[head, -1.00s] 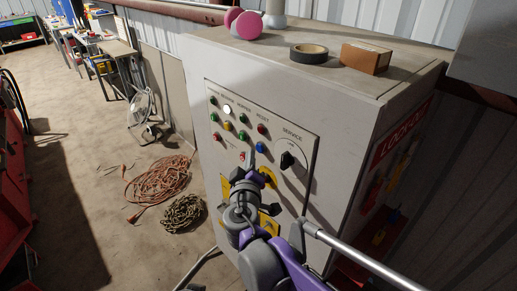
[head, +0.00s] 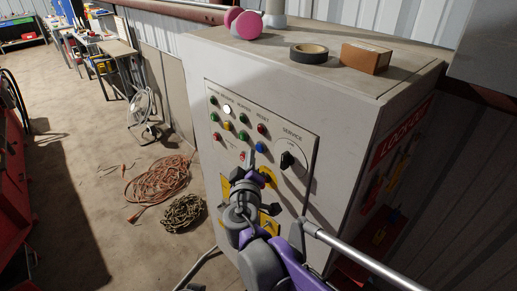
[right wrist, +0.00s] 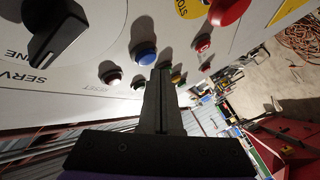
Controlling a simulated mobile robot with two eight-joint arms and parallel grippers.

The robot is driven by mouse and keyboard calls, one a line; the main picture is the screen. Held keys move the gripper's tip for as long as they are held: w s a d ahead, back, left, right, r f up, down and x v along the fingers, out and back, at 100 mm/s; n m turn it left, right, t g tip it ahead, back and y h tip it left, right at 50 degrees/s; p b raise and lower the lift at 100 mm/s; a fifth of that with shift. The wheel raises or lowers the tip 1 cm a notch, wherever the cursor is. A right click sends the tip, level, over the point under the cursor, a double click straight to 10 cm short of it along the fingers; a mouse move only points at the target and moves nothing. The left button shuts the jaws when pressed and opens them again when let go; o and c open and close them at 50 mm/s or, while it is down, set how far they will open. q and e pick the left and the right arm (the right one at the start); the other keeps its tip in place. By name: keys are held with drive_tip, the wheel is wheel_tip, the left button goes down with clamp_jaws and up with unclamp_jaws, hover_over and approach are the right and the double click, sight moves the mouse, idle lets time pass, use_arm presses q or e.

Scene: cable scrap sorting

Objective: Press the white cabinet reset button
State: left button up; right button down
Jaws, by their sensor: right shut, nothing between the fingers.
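The grey-white control cabinet (head: 345,165) stands in the middle of the head view. Its front panel (head: 300,135) carries rows of small coloured buttons or lamps and a black service knob (head: 287,160). A round white button (head: 227,109) sits in the panel's top row, left of a red one (head: 262,129) under the RESET label. My right gripper (head: 250,158) is shut and empty in front of the lower panel, below the blue button (head: 259,148). In the right wrist view the shut fingers (right wrist: 161,75) point at the panel beside the blue button (right wrist: 145,53). I cannot see whether they touch it.
A black tape roll (head: 309,53), a brown box (head: 366,57) and a pink-wheeled object (head: 245,23) lie on the cabinet top. A lockout board (head: 390,185) is on its right side. An orange cable coil (head: 160,180) and a chain (head: 184,212) lie on the floor left of it.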

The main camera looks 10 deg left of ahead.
idle(0.7)
drive_tip(key=shift+w+d, duration=0.25)
drive_tip(key=shift+w, duration=0.15)
drive_tip(key=shift+p, duration=0.3)
drive_tip(key=shift+w+d, duration=0.3)
drive_tip(key=shift+w, duration=0.05)
idle(0.3)
drive_tip(key=shift+s, duration=0.1)
drive_tip(key=shift+s+a+p, duration=0.35)
drive_tip(key=shift+s+a, duration=0.2)
drive_tip(key=shift+s, duration=0.05)
idle(0.3)
